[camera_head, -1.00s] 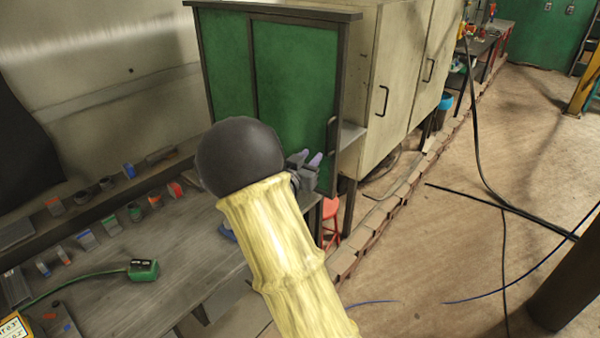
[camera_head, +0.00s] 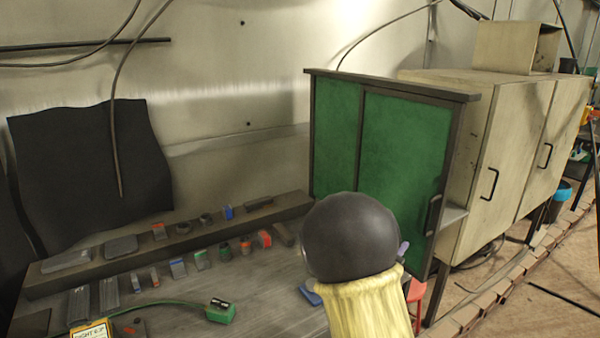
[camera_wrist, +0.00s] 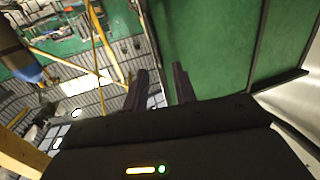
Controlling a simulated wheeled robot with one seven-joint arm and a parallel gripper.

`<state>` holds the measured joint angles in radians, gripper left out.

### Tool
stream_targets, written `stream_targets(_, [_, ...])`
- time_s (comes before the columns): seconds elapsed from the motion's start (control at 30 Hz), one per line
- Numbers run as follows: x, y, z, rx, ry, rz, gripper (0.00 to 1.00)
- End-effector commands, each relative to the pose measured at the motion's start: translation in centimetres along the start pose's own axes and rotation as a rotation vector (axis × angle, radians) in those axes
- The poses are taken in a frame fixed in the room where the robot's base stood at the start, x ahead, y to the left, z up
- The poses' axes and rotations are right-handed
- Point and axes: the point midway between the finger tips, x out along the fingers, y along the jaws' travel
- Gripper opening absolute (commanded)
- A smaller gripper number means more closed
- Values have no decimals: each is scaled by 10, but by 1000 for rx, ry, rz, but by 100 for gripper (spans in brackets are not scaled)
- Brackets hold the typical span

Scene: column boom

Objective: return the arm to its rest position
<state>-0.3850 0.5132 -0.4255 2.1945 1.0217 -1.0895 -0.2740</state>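My gripper (camera_wrist: 160,80) shows in the wrist view with its two dark fingers apart and nothing between them. In the head view my own arm, a dark round joint on a yellow sleeve, hides most of it; only a small purplish fingertip (camera_head: 403,250) shows beside the joint. The gripper is in front of the green cabinet (camera_head: 405,145), near its door handle. The cabinet's green panel also fills the upper right of the wrist view (camera_wrist: 215,45). I cannot tell the exact gap between the fingers and the cabinet.
A grey workbench (camera_head: 270,290) at lower left bears several small blocks and a green device (camera_head: 220,312) with a cable. A raised ledge (camera_head: 75,232) runs along the wall. Beige cabinets (camera_head: 505,150) stand right of the green one. A red stool (camera_head: 416,290) is partly hidden below.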

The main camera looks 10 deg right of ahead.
Motion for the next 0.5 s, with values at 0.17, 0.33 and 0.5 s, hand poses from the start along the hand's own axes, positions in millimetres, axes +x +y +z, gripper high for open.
stream_targets(0.17, [-13,-13,22,6,-193,-156,27])
stream_targets(0.33, [-53,-26,52,-31,-453,-364,27])
stream_targets(0.5, [-110,-21,77,-124,-698,-540,27])
